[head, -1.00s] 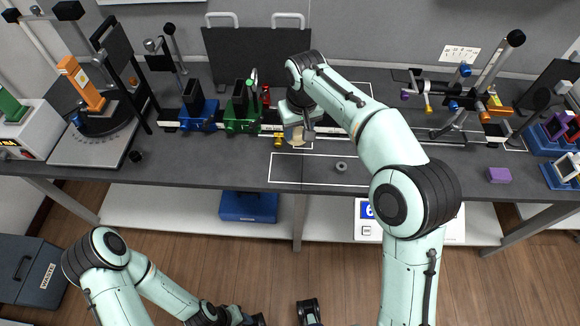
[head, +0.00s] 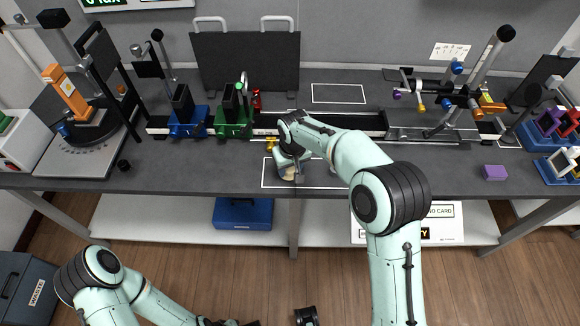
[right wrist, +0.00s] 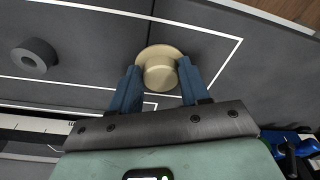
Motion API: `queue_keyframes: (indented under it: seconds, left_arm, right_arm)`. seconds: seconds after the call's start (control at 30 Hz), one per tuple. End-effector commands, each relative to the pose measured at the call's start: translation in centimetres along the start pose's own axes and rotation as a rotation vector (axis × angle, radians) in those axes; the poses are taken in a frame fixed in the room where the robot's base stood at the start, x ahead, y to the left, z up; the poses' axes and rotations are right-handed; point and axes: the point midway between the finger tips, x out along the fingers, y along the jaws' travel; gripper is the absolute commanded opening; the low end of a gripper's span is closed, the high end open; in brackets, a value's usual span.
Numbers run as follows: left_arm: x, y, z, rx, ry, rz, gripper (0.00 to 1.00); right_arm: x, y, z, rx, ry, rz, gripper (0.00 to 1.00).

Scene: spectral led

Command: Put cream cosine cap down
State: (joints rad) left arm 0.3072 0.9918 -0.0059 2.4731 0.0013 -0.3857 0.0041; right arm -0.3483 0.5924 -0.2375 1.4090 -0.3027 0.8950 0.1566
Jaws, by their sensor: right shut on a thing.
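The cream cosine cap (right wrist: 160,70) is a round, flanged piece between the blue fingertips of my right gripper (right wrist: 159,78) in the right wrist view. The gripper is shut on it. In the head view my right gripper (head: 289,166) is over the front part of the dark bench, and a bit of the cap (head: 287,174) shows beneath it. The cap is inside a white outlined rectangle (right wrist: 218,72). I cannot tell whether it touches the bench top.
A grey ring (right wrist: 35,56) lies on the bench beside the cap. Behind the gripper run a rail (head: 425,134) and blue (head: 188,122) and green (head: 232,122) mounts. A purple block (head: 495,172) is at the right. The bench's front edge is close.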

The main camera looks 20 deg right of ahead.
Motion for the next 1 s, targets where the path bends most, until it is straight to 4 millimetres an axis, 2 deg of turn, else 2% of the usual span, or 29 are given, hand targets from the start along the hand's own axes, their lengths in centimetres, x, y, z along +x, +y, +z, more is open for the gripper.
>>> queue_keyframes:
  seconds: [0.27,0.3,0.37,0.4,0.67,0.77,0.87,1.0]
  left_arm:
    - [0.1,0.0,0.0,0.000,0.000,0.000,0.43]
    - [0.1,-0.1,0.0,0.000,-0.001,0.000,0.43]
    - [0.1,0.0,0.0,0.000,0.000,0.000,0.43]
    - [0.1,0.0,0.0,0.000,0.000,0.000,0.43]
    - [0.1,0.0,0.0,0.000,0.000,0.000,0.43]
    - [-0.1,0.0,0.0,0.000,0.000,0.000,0.43]
    - [-0.2,0.1,0.0,0.000,0.001,0.000,0.43]
    - [-0.5,0.2,0.0,0.001,0.002,0.001,0.43]
  right_arm:
    - [0.2,0.0,0.0,0.000,0.000,0.000,0.09]
    - [0.3,0.0,0.0,0.000,0.000,0.000,0.49]
    - [0.2,0.0,0.0,0.000,0.000,0.000,0.69]
    - [0.2,0.0,0.0,0.000,0.000,0.000,0.71]
    - [0.1,0.0,0.0,-0.001,0.001,0.000,0.71]
    - [-0.5,0.0,-0.1,-0.001,0.003,0.000,0.71]
    - [-1.9,0.0,-0.1,-0.001,0.005,-0.001,0.71]
    - [-4.9,0.0,-0.2,-0.001,0.007,-0.001,0.71]
